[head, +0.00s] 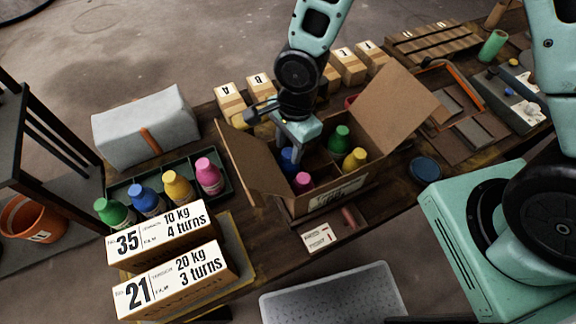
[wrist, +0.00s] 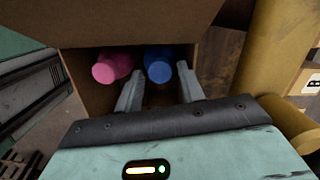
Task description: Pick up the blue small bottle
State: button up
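A blue bottle (head: 289,160) stands in the open cardboard box (head: 322,200), partly hidden by my gripper in the head view. In the wrist view the blue bottle (wrist: 158,66) shows between and just beyond the two fingers. My gripper (wrist: 160,76) is open over the box, with one finger on each side of the bottle in the picture; I cannot tell if they touch it. A pink bottle (head: 302,183) is beside it, also seen in the wrist view (wrist: 112,67). Another blue bottle (head: 147,201) stands in the dark green tray (head: 226,180) at left.
The box also holds a green bottle (head: 339,138) and a yellow bottle (head: 355,159). Its raised flaps (head: 390,108) stand close to my gripper. Lettered small boxes (head: 230,102) line the bench behind. Two labelled boxes (head: 172,282) stand at front left.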

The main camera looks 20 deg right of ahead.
jog(key=shift+f, duration=0.25)
grip_shut()
jog(key=shift+r, duration=0.1)
